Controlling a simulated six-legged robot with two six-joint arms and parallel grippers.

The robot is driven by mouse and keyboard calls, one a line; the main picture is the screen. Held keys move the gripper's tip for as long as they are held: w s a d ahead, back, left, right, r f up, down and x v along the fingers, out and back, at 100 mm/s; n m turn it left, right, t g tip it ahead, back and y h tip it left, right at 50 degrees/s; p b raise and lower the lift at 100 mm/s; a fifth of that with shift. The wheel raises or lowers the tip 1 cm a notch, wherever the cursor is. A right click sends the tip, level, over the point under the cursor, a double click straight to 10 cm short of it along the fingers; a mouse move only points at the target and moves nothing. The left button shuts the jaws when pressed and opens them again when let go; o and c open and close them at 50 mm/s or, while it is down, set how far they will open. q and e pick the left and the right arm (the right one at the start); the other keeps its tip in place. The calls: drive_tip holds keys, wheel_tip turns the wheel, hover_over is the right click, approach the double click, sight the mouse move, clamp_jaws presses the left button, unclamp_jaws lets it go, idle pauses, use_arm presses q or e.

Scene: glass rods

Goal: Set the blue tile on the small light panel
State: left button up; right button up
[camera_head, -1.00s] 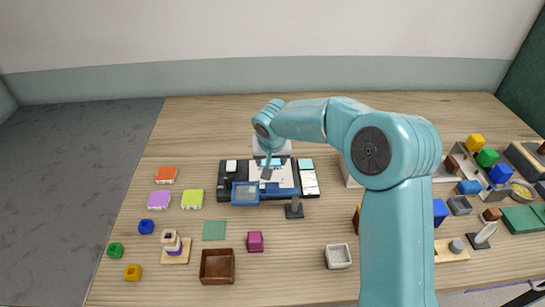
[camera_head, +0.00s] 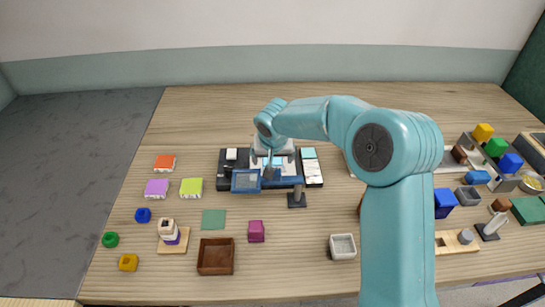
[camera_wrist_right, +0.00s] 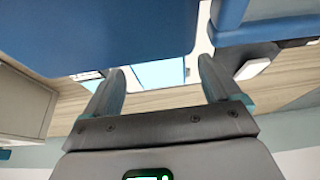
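A black and blue device (camera_head: 224,178) with a pale panel in its middle stands at the centre of the table in the head view. A light blue tile-like piece (camera_head: 309,153) lies at the top of the white strip on its right. Another light blue patch (camera_head: 279,161) shows beside my right gripper (camera_head: 269,170), which hangs over the device. In the right wrist view my right gripper (camera_wrist_right: 160,90) is open, its fingers apart, with a light blue flat piece (camera_wrist_right: 160,73) visible beyond and between them. I cannot tell whether they touch. My left gripper is not in view.
A blue-framed pane (camera_head: 246,181) and a dark stand (camera_head: 297,199) are at the device's front. A brown tray (camera_head: 216,257) is in front. Blocks and trays crowd the right.

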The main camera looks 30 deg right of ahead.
drive_tip(key=v, duration=1.6)
drive_tip(key=shift+r, duration=0.2)
